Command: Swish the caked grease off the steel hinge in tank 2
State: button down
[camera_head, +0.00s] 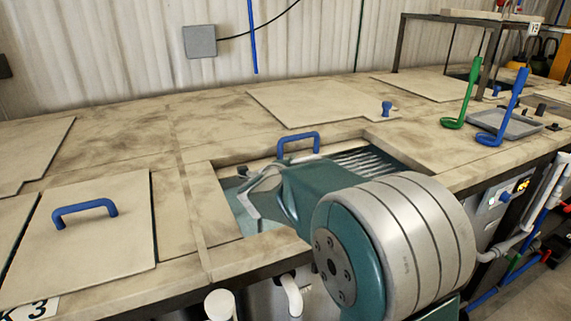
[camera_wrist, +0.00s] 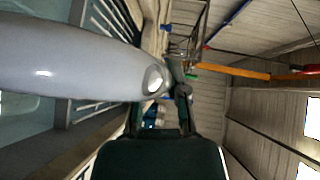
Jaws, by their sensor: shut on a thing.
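In the head view my arm reaches down into an open tank (camera_head: 236,212) in the bench, with pale bluish liquid in it. The "K 3" label is on the section to its left, so I take this as tank 2. My gripper (camera_wrist: 162,102) is shut on a smooth grey metal piece, which I take to be the steel hinge (camera_wrist: 70,58). In the wrist view it is large, with a hole near its end, and reaches from the fingers toward the tank side. I see no clear grease on its visible face. My arm hides much of the tank.
A blue handle (camera_head: 298,142) stands at the tank's far edge, beside a ribbed rack (camera_head: 372,162). A closed lid with a blue handle (camera_head: 84,208) lies left. Green (camera_head: 462,95) and blue (camera_head: 506,108) hooked tools and a grey tray (camera_head: 518,126) are at right. The back wall is close behind.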

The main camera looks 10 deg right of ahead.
jog(key=shift+w+d+r, duration=0.1)
jog(key=shift+d, duration=0.3)
jog(key=shift+s+a, duration=0.25)
jog(key=shift+a, duration=0.95)
jog(key=shift+s+a, duration=0.25)
jog(key=shift+a, duration=0.95)
jog(key=shift+w+d, duration=0.25)
jog(key=shift+d, duration=0.95)
jog(key=shift+d, duration=0.15)
